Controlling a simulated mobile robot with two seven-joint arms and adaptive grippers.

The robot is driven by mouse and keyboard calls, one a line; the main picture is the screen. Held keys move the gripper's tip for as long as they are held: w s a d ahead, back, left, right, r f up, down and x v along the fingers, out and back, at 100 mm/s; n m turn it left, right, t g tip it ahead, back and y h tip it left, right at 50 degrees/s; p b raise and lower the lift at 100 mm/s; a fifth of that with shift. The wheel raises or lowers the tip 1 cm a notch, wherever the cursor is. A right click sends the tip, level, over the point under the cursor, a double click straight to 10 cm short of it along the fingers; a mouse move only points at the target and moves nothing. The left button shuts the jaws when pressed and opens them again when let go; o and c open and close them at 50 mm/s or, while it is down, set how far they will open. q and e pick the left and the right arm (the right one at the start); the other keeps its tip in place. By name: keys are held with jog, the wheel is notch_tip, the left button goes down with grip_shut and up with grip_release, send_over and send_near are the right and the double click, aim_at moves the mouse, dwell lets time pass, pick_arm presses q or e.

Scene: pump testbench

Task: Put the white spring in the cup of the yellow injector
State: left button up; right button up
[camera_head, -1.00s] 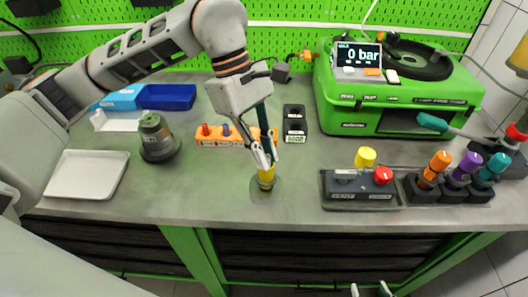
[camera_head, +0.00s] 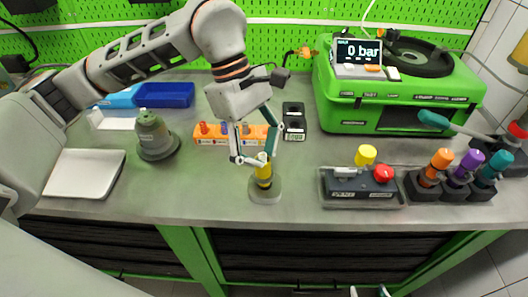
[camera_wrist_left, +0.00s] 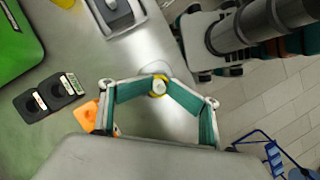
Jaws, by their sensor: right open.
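The yellow injector (camera_head: 264,177) stands upright in a round grey base (camera_head: 265,192) near the bench's front edge. In the left wrist view its yellow rim (camera_wrist_left: 158,93) surrounds a small white round thing (camera_wrist_left: 158,86), which looks like the white spring. How deep it sits in the cup I cannot tell. My right gripper (camera_head: 370,291) is open at the bottom edge, mostly out of frame.
An orange holder (camera_head: 208,136) and a black two-hole block (camera_head: 294,122) stand behind the injector. A control box (camera_head: 358,190) with yellow and red knobs is to the right. A grey-green part (camera_head: 155,136) and white tray (camera_head: 84,174) are left. The front bench strip is clear.

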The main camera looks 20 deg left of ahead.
pick_arm(q)
jog(key=shift+s+f, duration=0.15)
jog(key=shift+c, duration=0.2)
jog(key=v, duration=1.3)
jog(key=shift+d+r+p, duration=0.15)
jog(key=shift+r+p, duration=0.2)
jog(key=shift+r, duration=0.05)
